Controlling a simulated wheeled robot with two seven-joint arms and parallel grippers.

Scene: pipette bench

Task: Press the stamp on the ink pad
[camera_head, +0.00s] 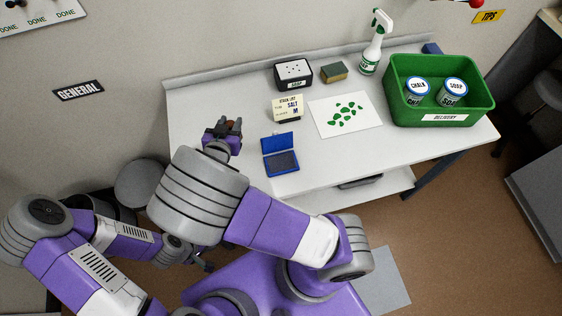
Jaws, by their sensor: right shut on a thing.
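The ink pad (282,162) lies on the left part of the white table, a blue case with its lid open toward the back. My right gripper (228,127) is left of the pad and a little behind it, apart from it. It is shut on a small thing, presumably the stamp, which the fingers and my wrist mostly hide. My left gripper (203,264) is low in front of the table, below my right arm. It is partly hidden and its jaws are unclear.
Table right of the pad is clear.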

